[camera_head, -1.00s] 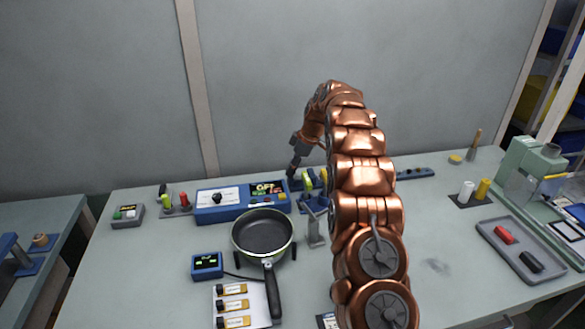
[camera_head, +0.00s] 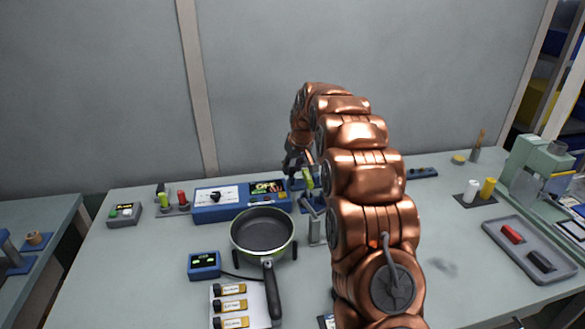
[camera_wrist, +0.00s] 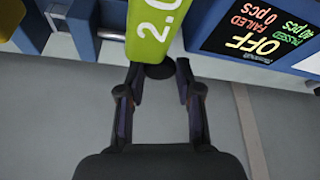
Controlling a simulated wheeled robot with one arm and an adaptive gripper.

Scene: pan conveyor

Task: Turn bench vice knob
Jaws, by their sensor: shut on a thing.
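A dark round knob (camera_wrist: 158,72) shows between my fingertips in the wrist view, partly hidden by a green block marked "2.0" (camera_wrist: 150,28). My gripper (camera_wrist: 159,68) is shut on this knob, with one finger on each side of it. In the head view my gripper (camera_head: 290,168) is at the back of the bench, just right of the blue control box. The blue vice-like fixture (camera_head: 312,204) with an upright green piece (camera_head: 309,179) stands beside it. My arm hides part of this area, and the knob is too small to make out there.
The blue control box (camera_head: 225,213) with an "OFF" screen is close by. A pan (camera_head: 262,232) stands in front of it, handle toward me. A small blue display (camera_head: 204,265) is left of the pan. A grey tray (camera_head: 520,264) lies at the right. The bench's left front is clear.

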